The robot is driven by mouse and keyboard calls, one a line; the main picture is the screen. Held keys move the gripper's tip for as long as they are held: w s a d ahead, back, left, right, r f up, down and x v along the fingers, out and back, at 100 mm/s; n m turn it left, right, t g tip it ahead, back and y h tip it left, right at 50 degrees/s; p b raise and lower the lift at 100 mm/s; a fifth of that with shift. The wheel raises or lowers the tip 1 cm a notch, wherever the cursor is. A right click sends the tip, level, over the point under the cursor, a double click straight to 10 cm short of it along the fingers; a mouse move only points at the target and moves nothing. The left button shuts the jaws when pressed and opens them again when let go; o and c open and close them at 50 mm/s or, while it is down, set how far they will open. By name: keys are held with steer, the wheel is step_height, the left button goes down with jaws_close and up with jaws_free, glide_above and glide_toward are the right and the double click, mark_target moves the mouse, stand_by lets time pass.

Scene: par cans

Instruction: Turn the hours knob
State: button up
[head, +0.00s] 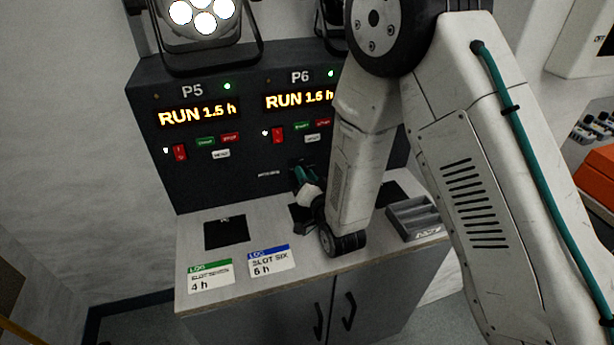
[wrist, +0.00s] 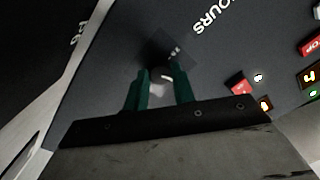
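The hours knob (wrist: 163,77) shows in the wrist view as a small, blurred grey shape with a bright glint, in front of a dark square patch on the panel. The label ending in "OURS" (wrist: 211,17) is printed above and right of it. My gripper (wrist: 164,88) has its green fingers on either side of the knob, at its height in the picture. I cannot tell whether they touch it. In the head view my gripper (head: 305,176) is at the lower front of the dark panel (head: 240,165); the knob is hidden there.
Displays P5 (head: 197,115) and P6 (head: 298,99) read "RUN 1.5 h" and "RUN 1.6 h". On the counter (head: 235,217) lie a green-striped card (head: 211,275) reading 4 h, a blue-striped "SLOT SIX" card (head: 272,260) reading 6 h, and a grey tray (head: 413,216).

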steer(key=shift+m, duration=2.2)
steer(key=o, duration=1)
steer(key=v, duration=0.7)
steer(key=shift+s+d, duration=0.1)
steer(key=shift+s, duration=0.3)
steer(key=shift+w, duration=0.1)
